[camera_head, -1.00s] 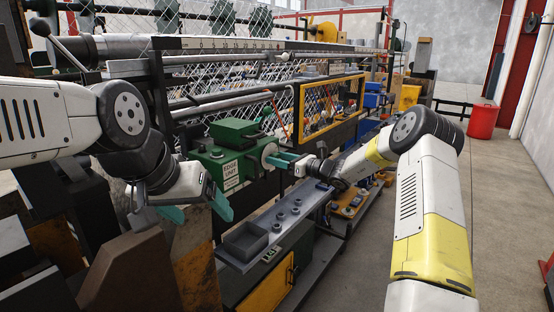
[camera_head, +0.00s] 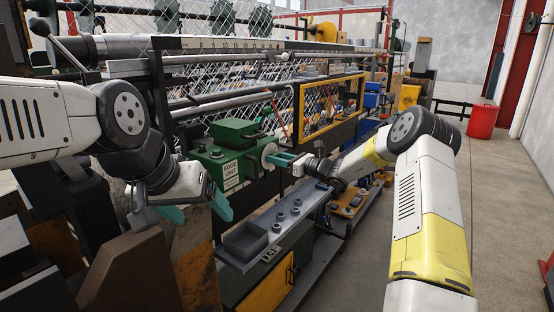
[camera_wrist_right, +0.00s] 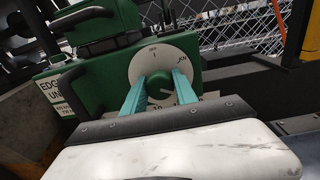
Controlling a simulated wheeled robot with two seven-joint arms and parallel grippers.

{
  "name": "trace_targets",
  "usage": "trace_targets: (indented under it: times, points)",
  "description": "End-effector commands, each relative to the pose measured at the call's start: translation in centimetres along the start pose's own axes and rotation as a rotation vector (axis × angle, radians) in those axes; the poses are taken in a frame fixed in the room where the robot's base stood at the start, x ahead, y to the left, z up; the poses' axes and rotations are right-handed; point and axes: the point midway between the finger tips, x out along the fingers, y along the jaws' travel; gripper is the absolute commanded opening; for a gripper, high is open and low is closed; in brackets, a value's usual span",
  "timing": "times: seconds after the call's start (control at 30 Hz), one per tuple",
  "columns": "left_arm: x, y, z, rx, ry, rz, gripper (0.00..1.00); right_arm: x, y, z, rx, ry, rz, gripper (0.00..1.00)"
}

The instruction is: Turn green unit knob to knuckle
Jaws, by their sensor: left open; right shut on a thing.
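The green edge unit (camera_head: 232,160) stands at the near end of the weaving machine, with a white sign (camera_head: 231,173) on its front. The right gripper also shows in the head view (camera_head: 284,160). My left gripper (camera_head: 198,212) is open and empty, lower left of the unit.
A grey shelf (camera_head: 238,262) with a small tray (camera_head: 245,240) and several round parts sits below the unit. A yellow-framed mesh guard (camera_head: 331,107) stands to the right. A red bin (camera_head: 482,121) stands on open floor at the far right.

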Motion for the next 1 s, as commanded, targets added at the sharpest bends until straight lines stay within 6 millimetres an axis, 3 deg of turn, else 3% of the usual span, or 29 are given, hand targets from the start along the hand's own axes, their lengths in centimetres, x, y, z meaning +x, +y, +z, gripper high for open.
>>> trace_targets:
  times: [1.0]
  points:
    - [0.00, 0.00, 0.00, 0.000, 0.000, 0.000, 0.80, -0.03, 0.16, -0.19, -0.822, 0.035, 0.001, 0.00]
